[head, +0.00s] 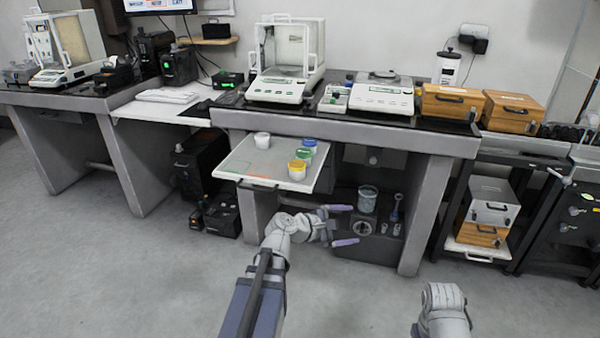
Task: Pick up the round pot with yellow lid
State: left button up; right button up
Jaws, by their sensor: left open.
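The round pot with yellow lid (297,170) stands upright at the front right corner of a pull-out tray (245,167). A pot with a green lid (303,155) is just behind it, and one with a blue lid (310,144) is further back. A white pot (262,140) stands apart at the back left of the tray. My left gripper (342,225) is open and empty, in front of the table, lower in the picture and to the right of the yellow-lidded pot. It touches no pot. Only a link of my right arm shows at the bottom right.
The tray juts out from the weighing table (430,140). A lower shelf with a glass beaker (367,198) lies behind my left gripper. Balances (285,85) and wooden boxes (452,103) stand on top. The floor in front is clear.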

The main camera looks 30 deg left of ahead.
pick_arm(q)
jog(key=a+r+n+t+y, duration=0.3)
jog(key=a+r+n+t, duration=0.15)
jog(key=a+n, duration=0.65)
jog(key=n+t+y, duration=0.2)
jog(key=n+y, duration=0.1)
send_near(292, 170)
jog(key=w, duration=0.4)
jog(key=shift+w+d+r, duration=0.1)
jog(key=shift+w+d, duration=0.05)
jog(key=shift+w, duration=1.75)
jog(key=shift+w+d, duration=0.1)
jog(key=shift+w, duration=1.8)
jog(key=shift+s, duration=0.1)
jog(key=c, duration=1.5)
